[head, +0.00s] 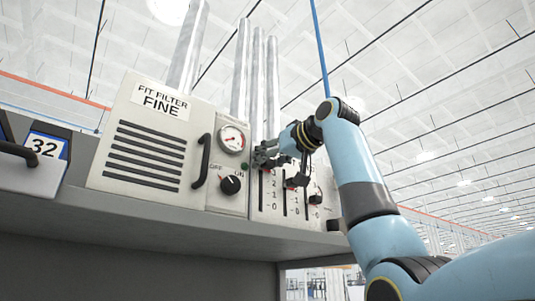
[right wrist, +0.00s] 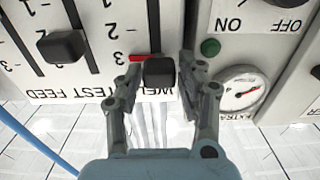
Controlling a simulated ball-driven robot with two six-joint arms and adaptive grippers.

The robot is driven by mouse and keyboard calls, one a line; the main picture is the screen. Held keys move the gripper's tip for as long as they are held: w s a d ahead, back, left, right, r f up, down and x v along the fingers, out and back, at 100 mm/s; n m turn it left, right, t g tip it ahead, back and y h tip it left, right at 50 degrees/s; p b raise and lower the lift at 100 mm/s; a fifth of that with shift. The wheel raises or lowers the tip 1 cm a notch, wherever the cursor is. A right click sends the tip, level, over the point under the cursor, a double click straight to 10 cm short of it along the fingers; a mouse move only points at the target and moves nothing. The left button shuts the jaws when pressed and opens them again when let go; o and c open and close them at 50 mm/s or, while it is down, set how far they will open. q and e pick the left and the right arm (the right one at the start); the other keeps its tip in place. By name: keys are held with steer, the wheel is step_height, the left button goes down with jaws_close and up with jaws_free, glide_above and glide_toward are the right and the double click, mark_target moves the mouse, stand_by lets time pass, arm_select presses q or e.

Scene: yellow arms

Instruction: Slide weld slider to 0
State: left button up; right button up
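The weld slider (right wrist: 158,72) is a black block knob near the 3 mark of its vertical slot, beside a short red mark. The right wrist view shows the panel upside down, with the label partly covered. My right gripper (right wrist: 160,75) straddles this knob, one finger on each side, with narrow gaps still showing; it looks open. In the head view my right gripper (head: 266,154) is at the top of the leftmost slot of the slider panel (head: 260,204), hiding the knob there. My left gripper is not in view.
The test feed slider (right wrist: 62,46) is beside the weld slot. A green button (right wrist: 210,47) and a pressure gauge (head: 231,138) are close to the gripper. A black rotary knob (head: 231,184) and a door handle (head: 202,160) stick out farther left.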

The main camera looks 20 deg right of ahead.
steer(key=shift+w, duration=0.1)
jaws_close()
stand_by(0.3)
steer(key=shift+f, duration=0.1)
